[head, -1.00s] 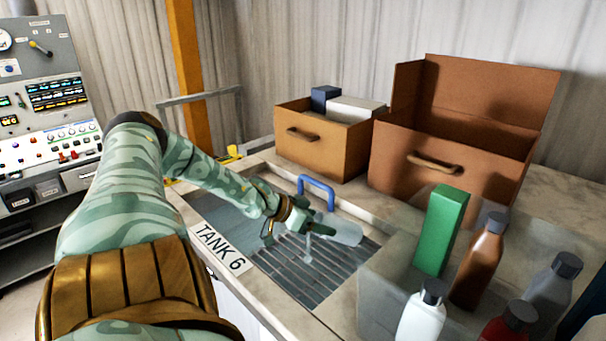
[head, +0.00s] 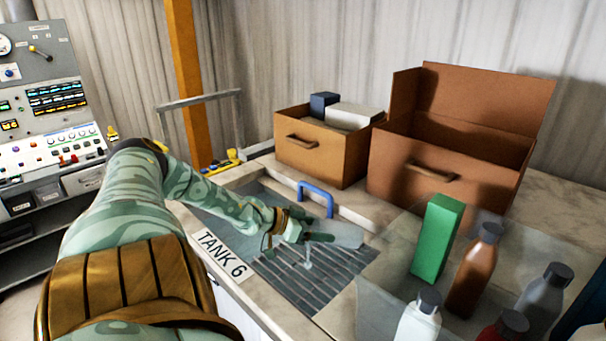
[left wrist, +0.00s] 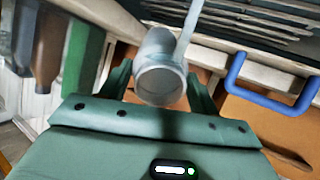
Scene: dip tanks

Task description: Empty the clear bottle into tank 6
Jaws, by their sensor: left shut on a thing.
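The clear bottle (head: 340,235) lies tipped nearly level above the grated basin of tank 6 (head: 335,275). My left gripper (head: 318,237) is shut on it, with the bottle sticking out to the right. A thin pale stream (head: 308,255) falls from near the gripper's end of the bottle toward the grate. In the left wrist view the bottle (left wrist: 160,82) sits between the fingers, its round end facing the camera, with the pale stream (left wrist: 190,30) beside it. How much liquid is inside cannot be told. My right gripper is not in view.
A blue handle (head: 316,190) stands at the tank's back edge. A clear bin (head: 375,300) at right holds a green box (head: 437,240) and several bottles, including a brown one (head: 474,270). Two brown boxes (head: 315,160) (head: 425,180) stand behind.

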